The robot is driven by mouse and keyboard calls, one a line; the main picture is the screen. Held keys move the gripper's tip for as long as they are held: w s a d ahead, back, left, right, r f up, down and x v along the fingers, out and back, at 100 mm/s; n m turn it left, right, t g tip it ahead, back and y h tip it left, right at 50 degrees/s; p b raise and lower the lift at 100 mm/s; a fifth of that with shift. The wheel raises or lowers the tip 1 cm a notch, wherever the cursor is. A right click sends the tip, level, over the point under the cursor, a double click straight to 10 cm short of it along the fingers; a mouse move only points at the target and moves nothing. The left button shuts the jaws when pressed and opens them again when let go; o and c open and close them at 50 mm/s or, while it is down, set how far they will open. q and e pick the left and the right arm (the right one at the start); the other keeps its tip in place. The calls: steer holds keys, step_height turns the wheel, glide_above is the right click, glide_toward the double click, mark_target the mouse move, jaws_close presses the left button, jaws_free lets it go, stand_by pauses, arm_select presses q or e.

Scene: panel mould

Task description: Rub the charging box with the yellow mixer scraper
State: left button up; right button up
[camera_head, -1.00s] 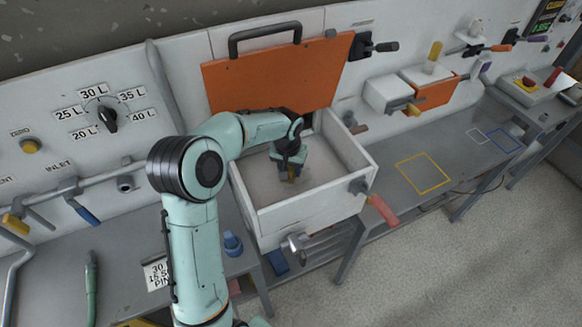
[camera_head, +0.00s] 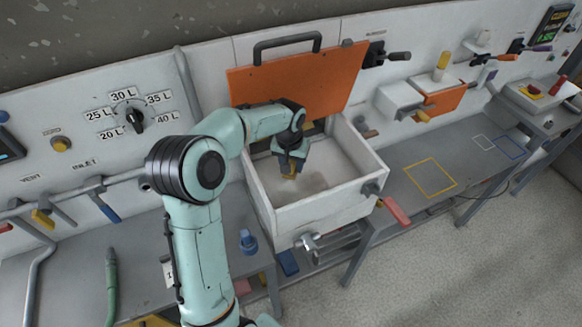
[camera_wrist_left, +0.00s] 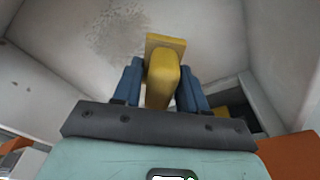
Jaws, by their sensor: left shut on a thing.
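The charging box (camera_head: 325,212) is a white, open-topped box in the middle of the head view, with an orange panel (camera_head: 300,82) raised behind it. My left gripper (camera_head: 290,168) reaches down into the box. It is shut on the yellow scraper (camera_wrist_left: 163,78), whose handle sits between the blue fingers in the left wrist view. The scraper's flat end is near the box floor; I cannot tell if it touches. A grey smudged patch (camera_wrist_left: 118,35) shows on the floor just past the scraper. My right gripper is not in view.
A blue object (camera_head: 247,240) stands on the grey bench to the left. To the right, a grey table carries a yellow outlined square (camera_head: 430,178) and is mostly clear.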

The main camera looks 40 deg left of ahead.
arm_select(q)
steer(key=shift+s+r, duration=0.15)
steer(key=shift+r, duration=1.2)
